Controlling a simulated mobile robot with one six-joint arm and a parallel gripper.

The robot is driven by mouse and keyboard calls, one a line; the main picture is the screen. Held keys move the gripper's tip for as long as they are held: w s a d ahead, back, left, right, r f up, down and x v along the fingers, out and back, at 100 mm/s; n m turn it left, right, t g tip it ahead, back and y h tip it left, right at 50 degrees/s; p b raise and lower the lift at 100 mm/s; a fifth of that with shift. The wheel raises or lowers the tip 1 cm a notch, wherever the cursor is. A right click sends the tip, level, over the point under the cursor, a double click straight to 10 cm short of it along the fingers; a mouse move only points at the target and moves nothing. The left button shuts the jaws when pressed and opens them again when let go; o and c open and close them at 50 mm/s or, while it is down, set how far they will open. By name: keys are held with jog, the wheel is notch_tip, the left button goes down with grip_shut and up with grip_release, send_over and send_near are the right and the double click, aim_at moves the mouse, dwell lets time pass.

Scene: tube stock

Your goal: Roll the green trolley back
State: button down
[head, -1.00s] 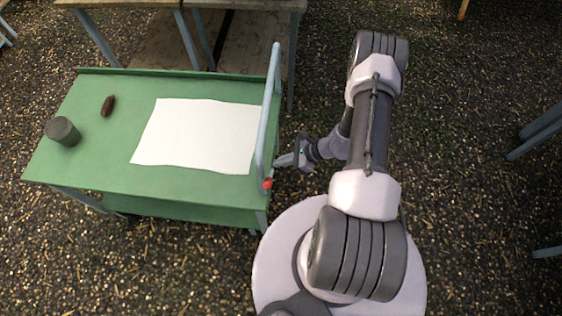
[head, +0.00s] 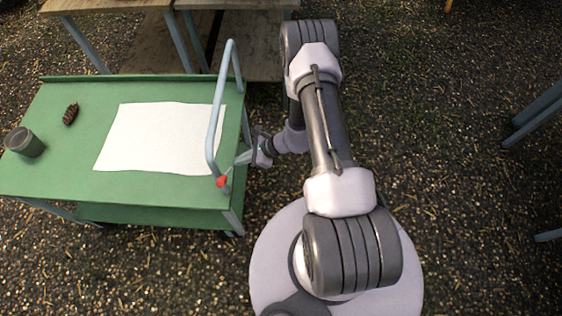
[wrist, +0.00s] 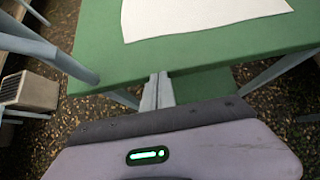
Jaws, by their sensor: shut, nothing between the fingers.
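The green trolley (head: 65,150) stands at the left of the head view, its top roughly level. Its pale blue push handle (head: 215,110) rises at the right end, with a red knob (head: 221,181) at the handle's near foot. My gripper (head: 241,158) is shut and empty, its fingertips at the trolley's right end, just beyond the handle. In the wrist view the closed fingers (wrist: 157,90) point at the edge of the green top (wrist: 100,50); whether they touch it I cannot tell. The handle (wrist: 50,55) passes to their left there.
On the trolley lie a white sheet (head: 160,138), a dark grey cup (head: 25,142) and a brown pine cone (head: 70,114). Wooden tables (head: 140,50) stand close behind it. Gravel ground to the right (head: 450,130) is open up to blue-grey legs.

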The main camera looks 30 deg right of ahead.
aim_at(199, 160)
jog(key=w+a, duration=0.2)
jog(key=a, duration=0.1)
jog(key=w+a+b, duration=0.1)
jog(key=w+a, duration=0.1)
jog(key=a, duration=0.1)
jog(key=w+a+b, duration=0.1)
jog(key=w+a, duration=0.1)
jog(key=a, duration=0.2)
jog(key=shift+w+f, duration=0.1)
jog(key=shift+w, duration=0.25)
jog(key=shift+w+a, duration=0.35)
jog(key=shift+a, duration=0.15)
jog(key=shift+w+a+b, duration=0.1)
jog(key=shift+b, duration=0.2)
